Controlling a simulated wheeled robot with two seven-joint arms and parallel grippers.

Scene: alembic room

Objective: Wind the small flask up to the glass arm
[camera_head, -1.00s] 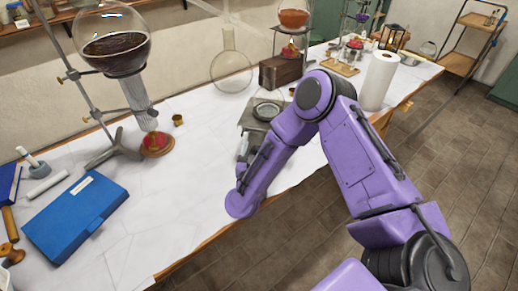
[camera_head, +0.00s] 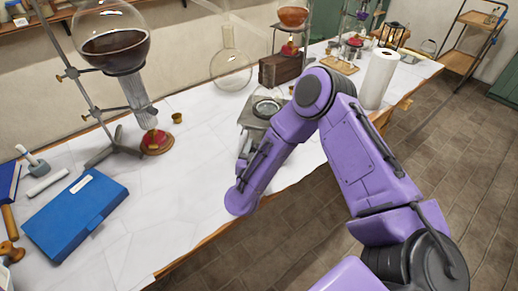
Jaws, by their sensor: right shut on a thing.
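The small flask (camera_head: 268,94) is clear glass, faint against the table, and stands on a grey lab jack (camera_head: 251,118). The flask's lower part shows a dark ring. My right gripper (camera_head: 243,146) is low at the front of the jack, mostly hidden by my purple forearm. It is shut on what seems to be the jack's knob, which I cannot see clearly. A thin clear glass tube (camera_head: 228,17), perhaps the glass arm, slants down above the table toward the jack. Its lower end is hard to make out. My left gripper is out of view.
A large round flask of dark liquid (camera_head: 113,46) stands over a red-based burner (camera_head: 156,143). A clear long-necked flask (camera_head: 230,69) and a wooden box (camera_head: 284,70) are behind the jack. A blue case (camera_head: 76,215) lies left; a paper roll (camera_head: 377,78) stands right. The front-middle table is clear.

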